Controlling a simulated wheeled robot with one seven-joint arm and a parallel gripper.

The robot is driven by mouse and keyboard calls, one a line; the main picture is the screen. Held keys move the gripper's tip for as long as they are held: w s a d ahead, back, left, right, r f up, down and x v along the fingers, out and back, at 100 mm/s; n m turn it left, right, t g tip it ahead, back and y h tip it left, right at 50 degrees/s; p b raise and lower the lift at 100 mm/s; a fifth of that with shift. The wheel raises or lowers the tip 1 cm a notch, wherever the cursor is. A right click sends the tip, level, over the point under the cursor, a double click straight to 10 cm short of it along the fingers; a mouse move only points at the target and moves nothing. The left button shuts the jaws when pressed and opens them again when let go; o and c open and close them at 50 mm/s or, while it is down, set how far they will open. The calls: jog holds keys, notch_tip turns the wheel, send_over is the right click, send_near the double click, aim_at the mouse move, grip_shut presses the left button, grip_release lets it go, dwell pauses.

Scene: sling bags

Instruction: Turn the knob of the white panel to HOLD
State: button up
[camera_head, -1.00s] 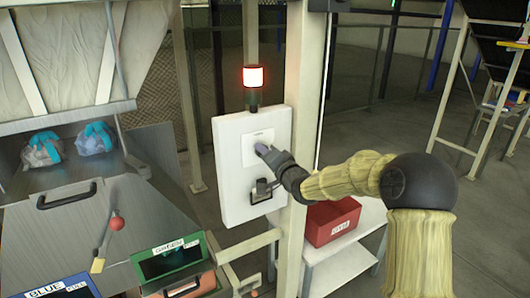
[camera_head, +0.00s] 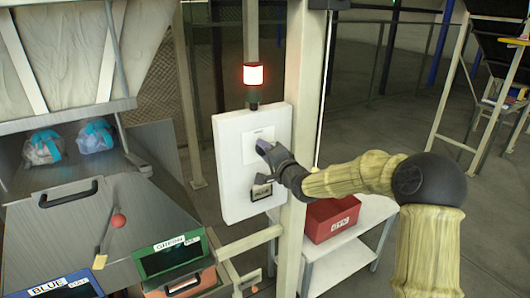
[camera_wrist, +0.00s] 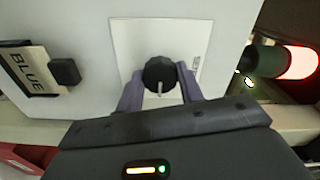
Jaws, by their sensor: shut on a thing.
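The white panel (camera_head: 232,185) hangs on a post in the middle of the head view, and its face (camera_wrist: 75,25) fills much of the wrist view. A paler square plate (camera_wrist: 128,40) on it carries the round black knob (camera_wrist: 160,73). A light pointer line on the knob points toward the bottom of the wrist view. My gripper (camera_wrist: 160,76) has one finger on each side of the knob and is shut on it. In the head view my gripper (camera_head: 263,147) covers the knob. The plate's small marking is unreadable, so I cannot tell the setting.
A lit red beacon (camera_head: 253,76) stands above the panel. Below the plate, a small tag reads BLUE (camera_wrist: 30,70), beside a black block (camera_wrist: 65,71). A red bin (camera_head: 330,222) sits on a white table (camera_head: 345,260) to the right. Bins and a metal chute are at left.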

jog(key=o, duration=1)
jog(key=b+v, duration=0.4)
jog(key=v, duration=1.3)
jog(key=shift+d, duration=0.25)
jog(key=shift+s+f, duration=0.1)
jog(key=shift+s, duration=0.05)
